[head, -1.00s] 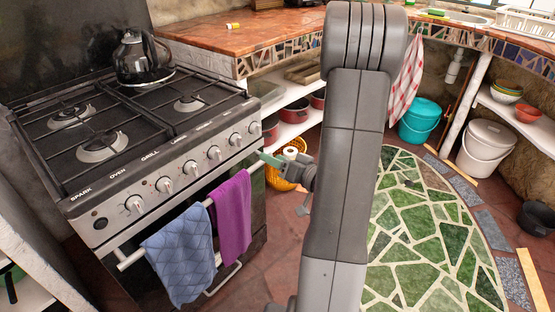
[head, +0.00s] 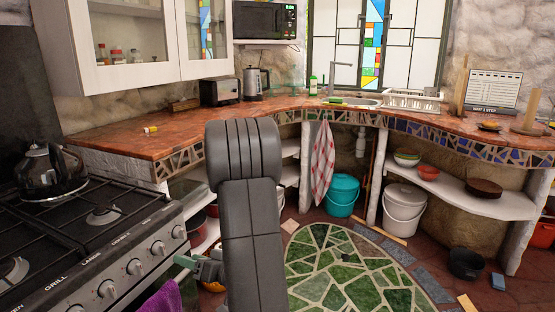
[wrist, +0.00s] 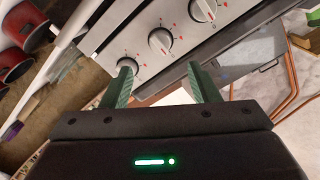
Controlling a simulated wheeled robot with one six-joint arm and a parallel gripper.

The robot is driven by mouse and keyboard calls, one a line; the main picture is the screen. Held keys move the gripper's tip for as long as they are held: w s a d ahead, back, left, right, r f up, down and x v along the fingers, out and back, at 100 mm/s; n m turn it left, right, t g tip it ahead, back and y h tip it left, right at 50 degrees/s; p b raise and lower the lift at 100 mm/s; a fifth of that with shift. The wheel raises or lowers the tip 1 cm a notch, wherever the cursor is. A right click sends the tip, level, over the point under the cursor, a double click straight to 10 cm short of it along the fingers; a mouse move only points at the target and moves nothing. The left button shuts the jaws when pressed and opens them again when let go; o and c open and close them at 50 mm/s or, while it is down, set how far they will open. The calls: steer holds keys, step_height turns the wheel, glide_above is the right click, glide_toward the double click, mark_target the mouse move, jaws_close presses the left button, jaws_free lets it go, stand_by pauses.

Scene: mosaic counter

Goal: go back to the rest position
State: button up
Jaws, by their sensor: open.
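My gripper shows low in the head view (head: 188,263), just right of the stove's front knobs and partly behind my own arm. In the wrist view my gripper (wrist: 160,80) has its two green fingers apart, with nothing between them. Beyond the fingers lie the front panel and knobs of the stove (wrist: 160,40). I cannot tell how far the fingertips are from the panel.
The stove (head: 90,260) with a black kettle (head: 50,172) stands at the left. A tiled counter (head: 130,138) curves along the back. A teal bucket (head: 342,195) and a white bucket (head: 403,210) stand below it. The green mosaic floor (head: 350,275) is mostly clear.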

mark_target(164, 251)
steer(key=b+x, duration=0.1)
steer(key=x, duration=0.8)
steer(key=shift+w+a, duration=0.15)
steer(key=shift+a, duration=0.15)
